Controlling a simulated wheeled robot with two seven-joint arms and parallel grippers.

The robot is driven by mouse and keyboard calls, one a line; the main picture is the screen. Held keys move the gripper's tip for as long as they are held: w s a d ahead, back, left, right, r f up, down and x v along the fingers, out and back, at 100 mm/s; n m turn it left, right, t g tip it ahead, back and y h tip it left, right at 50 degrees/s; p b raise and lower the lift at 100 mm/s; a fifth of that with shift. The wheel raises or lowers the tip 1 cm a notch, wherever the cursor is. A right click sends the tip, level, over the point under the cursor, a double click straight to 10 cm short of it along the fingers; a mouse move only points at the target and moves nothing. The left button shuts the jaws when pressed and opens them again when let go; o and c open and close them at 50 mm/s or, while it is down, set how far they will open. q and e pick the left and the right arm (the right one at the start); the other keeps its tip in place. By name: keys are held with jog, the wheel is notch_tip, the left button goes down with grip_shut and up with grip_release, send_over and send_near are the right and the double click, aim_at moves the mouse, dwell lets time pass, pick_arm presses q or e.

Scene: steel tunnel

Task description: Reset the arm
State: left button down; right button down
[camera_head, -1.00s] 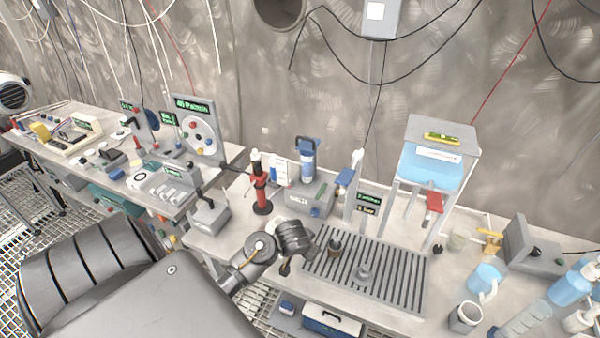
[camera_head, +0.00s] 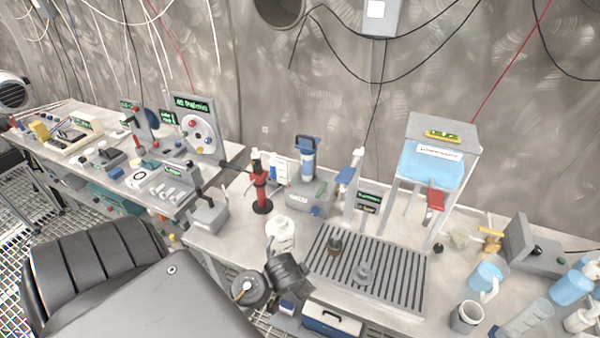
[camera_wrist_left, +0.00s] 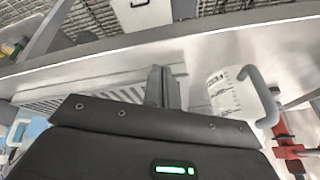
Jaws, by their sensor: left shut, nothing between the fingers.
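My left arm comes in from the lower left in the head view, and its dark wrist part (camera_head: 288,274) is at the front edge of the bench, beside the slatted grey tray. The left gripper (camera_wrist_left: 162,88) shows in the left wrist view with its two fingers together and empty. A white jug (camera_head: 281,233) stands on the bench just behind my wrist. It shows in the left wrist view as a marked white jug (camera_wrist_left: 224,92) with a grey handle, apart from the fingers and to their right. My right gripper is in neither view.
The slatted tray (camera_head: 355,285) holds two small pieces. A red stand (camera_head: 261,190) is behind the jug. A blue-water tank (camera_head: 432,165) stands behind the tray. Blue jugs and a mug (camera_head: 466,317) crowd the right. A second bench (camera_head: 215,165) with panels is at left.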

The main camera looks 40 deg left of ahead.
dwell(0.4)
pick_arm(q)
jog(key=s+d+r+m+g+h, duration=0.1)
jog(key=s+d+r, duration=0.2)
jog(key=s, duration=0.4)
jog(key=s+d+r+h, duration=0.1)
jog(key=s+d+r, duration=0.25)
jog(key=s, duration=0.35)
notch_tip(320, 180, down, 28)
jog(key=f+g+b, duration=0.1)
jog(key=b, duration=0.3)
jog(key=s+a+f+b, duration=0.1)
jog(key=s+f+b, duration=0.1)
jog(key=s+f, duration=0.6)
jog(key=s+a+f+g+b, duration=0.1)
jog(key=s+f+b, duration=0.1)
jog(key=s+f, duration=0.7)
notch_tip(320, 180, down, 5)
jog(key=shift+s+a+g+y, duration=0.3)
